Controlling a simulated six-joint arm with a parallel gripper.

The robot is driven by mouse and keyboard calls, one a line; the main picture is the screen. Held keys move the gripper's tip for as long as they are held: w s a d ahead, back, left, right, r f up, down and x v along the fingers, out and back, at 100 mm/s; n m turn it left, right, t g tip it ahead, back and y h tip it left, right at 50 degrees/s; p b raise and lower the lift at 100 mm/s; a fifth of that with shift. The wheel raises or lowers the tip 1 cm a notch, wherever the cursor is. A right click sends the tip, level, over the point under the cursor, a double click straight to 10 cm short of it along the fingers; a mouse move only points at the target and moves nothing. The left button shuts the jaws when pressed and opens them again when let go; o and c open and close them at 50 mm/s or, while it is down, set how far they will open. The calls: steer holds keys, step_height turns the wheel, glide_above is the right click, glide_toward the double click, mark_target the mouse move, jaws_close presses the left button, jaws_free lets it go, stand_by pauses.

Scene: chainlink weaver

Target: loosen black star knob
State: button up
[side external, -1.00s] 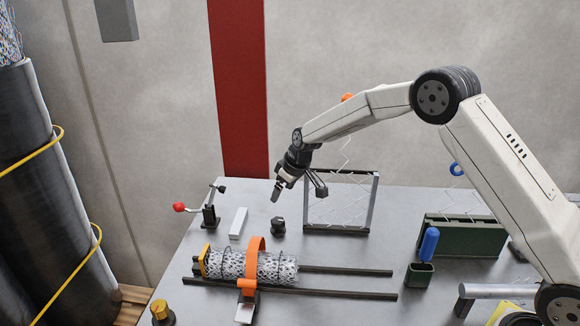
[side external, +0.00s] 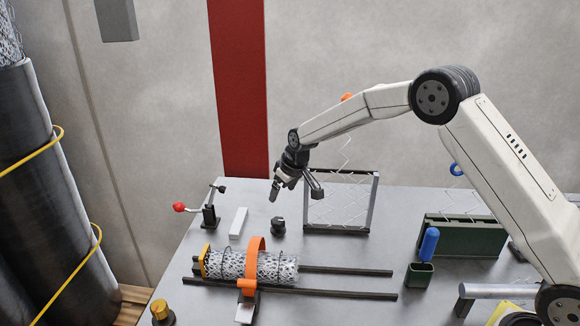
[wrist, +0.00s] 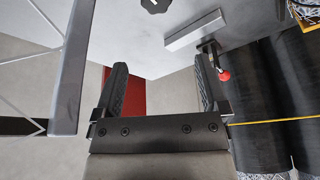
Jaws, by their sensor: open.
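The black star knob (side external: 279,226) stands on the grey table, between the light grey bar and the wire mesh frame. It also shows at the top edge of the wrist view (wrist: 155,4), partly cut off. My gripper (side external: 274,190) hangs above the table, above the knob in the side view and apart from it. In the wrist view my gripper (wrist: 160,75) shows two dark ribbed fingers spread wide with nothing between them.
A light grey bar (side external: 238,222) lies left of the knob, near a red-tipped lever (side external: 179,207). A wire mesh frame (side external: 372,205) stands to the right. In front, a mesh roll (side external: 225,263) under an orange strap (side external: 252,262) lies on dark rails (side external: 340,292).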

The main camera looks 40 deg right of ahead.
mark_target(278, 219)
steer(key=shift+s+a+f+m+h, duration=0.1)
steer(key=shift+a+f+m+h, duration=0.35)
steer(key=shift+m, duration=0.8)
steer(key=shift+s+a+f+m+h, duration=0.15)
steer(key=shift+f+m+h, duration=0.5)
steer(key=shift+m, duration=0.65)
steer(key=shift+a+f+m+h, duration=0.35)
steer(key=shift+f+m, duration=0.35)
steer(key=shift+m, duration=0.55)
steer(key=shift+f, duration=0.1)
steer(key=shift+x, duration=3.8)
jaws_close()
